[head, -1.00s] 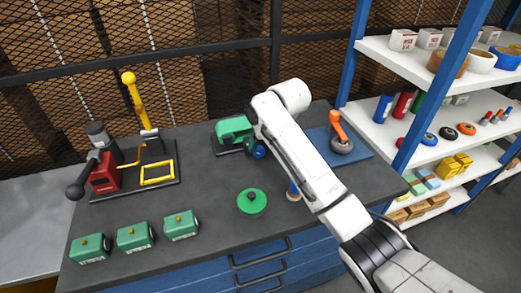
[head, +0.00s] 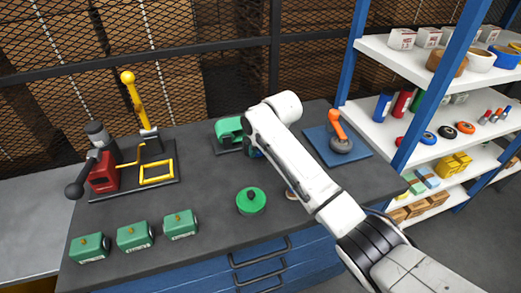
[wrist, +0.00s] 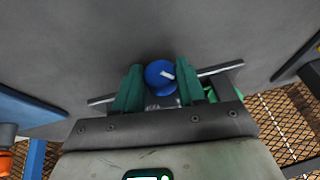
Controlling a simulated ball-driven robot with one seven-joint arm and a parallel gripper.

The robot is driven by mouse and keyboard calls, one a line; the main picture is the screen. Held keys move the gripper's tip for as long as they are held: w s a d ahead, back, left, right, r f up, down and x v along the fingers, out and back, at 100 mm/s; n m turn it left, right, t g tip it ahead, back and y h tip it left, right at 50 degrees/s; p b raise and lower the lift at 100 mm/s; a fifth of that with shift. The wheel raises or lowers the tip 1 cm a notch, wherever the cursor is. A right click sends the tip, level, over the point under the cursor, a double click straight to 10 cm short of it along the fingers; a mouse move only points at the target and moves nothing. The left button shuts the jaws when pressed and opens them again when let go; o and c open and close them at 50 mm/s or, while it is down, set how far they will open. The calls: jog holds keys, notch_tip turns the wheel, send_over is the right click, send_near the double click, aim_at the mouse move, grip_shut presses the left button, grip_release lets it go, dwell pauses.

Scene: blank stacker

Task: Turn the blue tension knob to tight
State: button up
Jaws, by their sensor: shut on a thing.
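The blue tension knob (wrist: 158,70) sits between the two teal fingers of my gripper (wrist: 160,82) in the wrist view. My gripper is shut on it. A white pointer mark on the knob's face points to the right in that view. In the head view the knob is almost wholly hidden behind my arm, with only a sliver of blue showing beside the green machine (head: 229,127). My gripper is hidden behind my arm there too. The tight and loose marks cannot be read.
Several green boxes (head: 135,236) line the bench's front left. A blue mat (head: 356,151) with an orange-handled tool (head: 340,137) is at right.

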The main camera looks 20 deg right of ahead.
jog(key=c, duration=0.5)
jog(key=shift+o, duration=0.2)
jog(key=shift+d+f+y+p, duration=0.1)
jog(key=shift+y+p, duration=0.3)
jog(key=shift+y, duration=0.4)
jog(key=o, duration=1.1)
jog(key=shift+c, duration=0.2)
jog(key=v, duration=1)
jog(key=shift+r, duration=0.4)
jog(key=shift+s, duration=0.1)
